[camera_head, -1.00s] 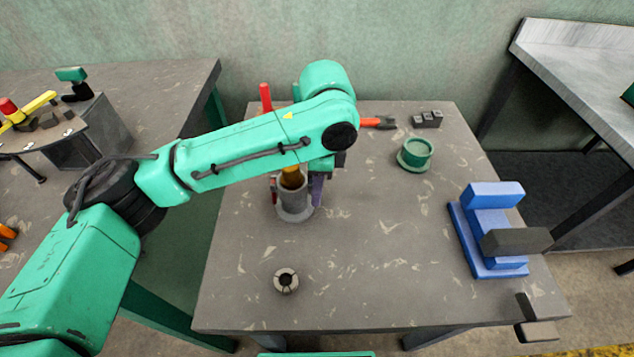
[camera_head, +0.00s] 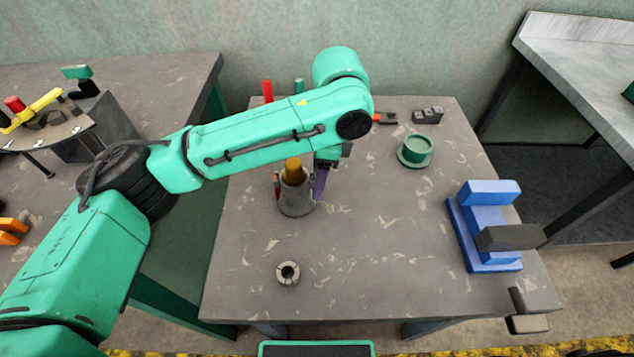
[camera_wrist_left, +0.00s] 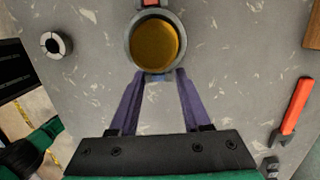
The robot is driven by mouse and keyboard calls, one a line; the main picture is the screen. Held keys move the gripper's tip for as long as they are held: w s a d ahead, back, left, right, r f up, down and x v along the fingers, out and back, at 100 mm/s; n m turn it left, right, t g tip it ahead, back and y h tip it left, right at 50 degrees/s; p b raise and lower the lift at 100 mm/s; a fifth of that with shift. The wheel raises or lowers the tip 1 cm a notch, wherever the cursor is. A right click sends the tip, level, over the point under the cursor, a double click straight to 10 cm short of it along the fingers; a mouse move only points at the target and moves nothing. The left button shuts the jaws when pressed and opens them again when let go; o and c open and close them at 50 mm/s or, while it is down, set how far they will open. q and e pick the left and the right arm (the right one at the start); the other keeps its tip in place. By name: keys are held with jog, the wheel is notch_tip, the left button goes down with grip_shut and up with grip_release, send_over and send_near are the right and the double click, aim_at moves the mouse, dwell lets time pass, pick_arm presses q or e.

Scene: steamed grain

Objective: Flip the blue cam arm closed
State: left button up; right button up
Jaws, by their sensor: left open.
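A blue fixture (camera_head: 466,235) stands at the table's right side. It has a raised blue block (camera_head: 489,192) at the back and a dark grey bar (camera_head: 508,237) sticking out to the right. I cannot tell which part is the cam arm. My left gripper (camera_head: 319,186) is far left of it, beside a grey cup (camera_head: 297,203) holding a brass-coloured cylinder (camera_head: 292,171). In the left wrist view my purple fingers (camera_wrist_left: 157,76) are apart and empty, their tips close to the cup's rim (camera_wrist_left: 131,55). Contact is unclear. My right gripper is not seen.
A small grey ring (camera_head: 288,273) lies near the front of the table. A green cup (camera_head: 414,151) and a dark block (camera_head: 428,115) stand toward the back. A dark grey piece (camera_head: 527,312) is at the front right edge. The table's middle is clear.

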pick_arm(q)
notch_tip(320, 180, up, 12)
jog(key=d+p, duration=0.1)
jog(key=p, duration=0.1)
jog(key=shift+d+r, duration=0.15)
jog(key=shift+d, duration=0.15)
